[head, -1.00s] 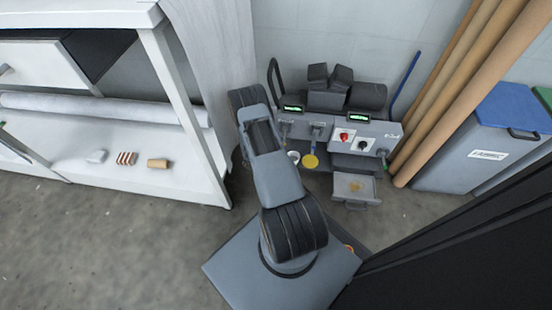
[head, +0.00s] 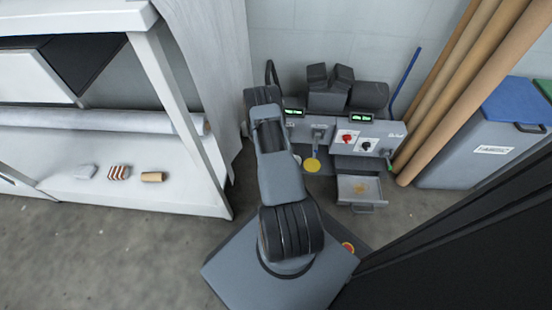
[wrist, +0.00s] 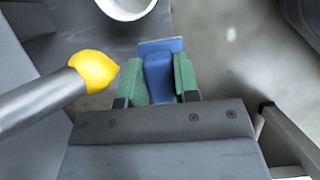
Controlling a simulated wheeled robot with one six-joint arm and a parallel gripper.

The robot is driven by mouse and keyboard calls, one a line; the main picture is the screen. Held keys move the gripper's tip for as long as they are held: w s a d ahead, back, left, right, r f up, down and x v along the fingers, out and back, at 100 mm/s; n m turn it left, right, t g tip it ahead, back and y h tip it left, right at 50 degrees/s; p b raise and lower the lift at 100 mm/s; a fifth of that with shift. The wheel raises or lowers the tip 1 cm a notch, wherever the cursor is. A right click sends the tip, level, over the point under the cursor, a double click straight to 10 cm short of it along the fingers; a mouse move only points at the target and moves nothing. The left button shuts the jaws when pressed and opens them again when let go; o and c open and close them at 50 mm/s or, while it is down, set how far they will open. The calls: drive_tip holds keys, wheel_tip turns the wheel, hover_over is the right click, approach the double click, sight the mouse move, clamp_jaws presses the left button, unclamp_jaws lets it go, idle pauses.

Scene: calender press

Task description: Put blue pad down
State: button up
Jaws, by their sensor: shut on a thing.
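The blue pad (wrist: 159,72) is between the green fingertips of my gripper (wrist: 159,80) in the wrist view. The gripper is shut on it, and the pad's wider flat end sticks out past the tips. Grey floor shows beyond the pad, and a dark grey surface (wrist: 85,28) lies to its left. In the head view my arm hides the gripper and the pad.
A grey rod with a yellow end (wrist: 95,70) is close left of the fingers, and a white cup (wrist: 128,6) is beyond. The machine (head: 340,135) has a drawer (head: 358,188) low down. A white shelf bench (head: 120,190) stands left, bins (head: 470,145) right.

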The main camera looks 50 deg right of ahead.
drive_tip(key=shift+w+d+f+b, duration=0.15)
drive_tip(key=shift+w+d+b, duration=0.45)
drive_tip(key=shift+d, duration=0.5)
drive_tip(key=f+b, duration=0.1)
drive_tip(key=f, duration=0.2)
drive_tip(key=shift+w+a+b, duration=0.2)
drive_tip(key=shift+b, duration=0.2)
drive_tip(key=shift+r, duration=0.1)
drive_tip(key=shift+s, duration=0.1)
drive_tip(key=o, duration=0.4)
drive_tip(key=shift+f, duration=0.25)
drive_tip(key=o, duration=0.5)
drive_tip(key=shift+c, duration=0.2)
